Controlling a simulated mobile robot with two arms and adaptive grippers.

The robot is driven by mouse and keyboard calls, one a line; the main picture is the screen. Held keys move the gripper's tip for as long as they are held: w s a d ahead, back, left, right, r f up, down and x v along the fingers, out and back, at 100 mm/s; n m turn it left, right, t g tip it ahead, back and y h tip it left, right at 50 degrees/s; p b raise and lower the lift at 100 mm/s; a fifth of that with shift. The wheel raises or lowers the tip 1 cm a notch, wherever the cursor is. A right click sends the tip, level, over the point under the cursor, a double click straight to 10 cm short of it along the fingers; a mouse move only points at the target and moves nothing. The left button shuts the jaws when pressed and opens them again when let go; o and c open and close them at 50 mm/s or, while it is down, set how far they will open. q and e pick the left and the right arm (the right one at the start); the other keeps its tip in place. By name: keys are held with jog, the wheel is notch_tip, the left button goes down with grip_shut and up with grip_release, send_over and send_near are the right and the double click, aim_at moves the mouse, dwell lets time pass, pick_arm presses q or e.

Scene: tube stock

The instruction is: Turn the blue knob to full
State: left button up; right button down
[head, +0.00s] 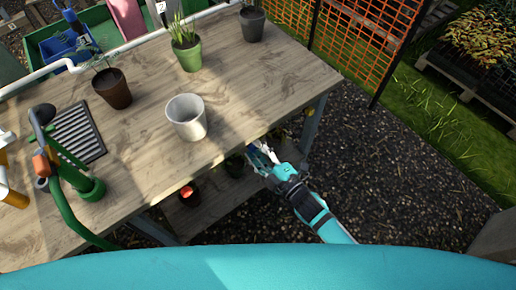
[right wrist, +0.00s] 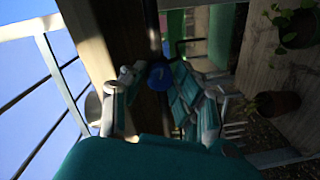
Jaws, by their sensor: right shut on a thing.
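The blue knob (right wrist: 158,75) shows as a small round blue shape in the right wrist view, at the dark pipe-like bar under the bench. My right gripper (right wrist: 157,88) has a finger on each side of the knob and is shut on it. In the head view my right gripper (head: 262,153) reaches under the front edge of the wooden bench (head: 250,90), near its right end. The knob cannot be made out clearly there. Its pointer or marking is not readable. My left gripper is not in view.
A white pot (head: 187,118), a brown pot (head: 113,88), a green pot (head: 188,56) and a dark pot (head: 252,24) stand on the bench. Gravel lies right of the bench.

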jog(key=m, duration=0.3)
jog(key=shift+m+p, duration=0.3)
jog(key=shift+p, duration=0.05)
jog(key=m, duration=0.7)
jog(key=shift+f+y, duration=0.1)
jog(key=shift+y, duration=0.3)
jog(key=shift+m, duration=1.9)
jog(key=c, duration=1)
grip_release()
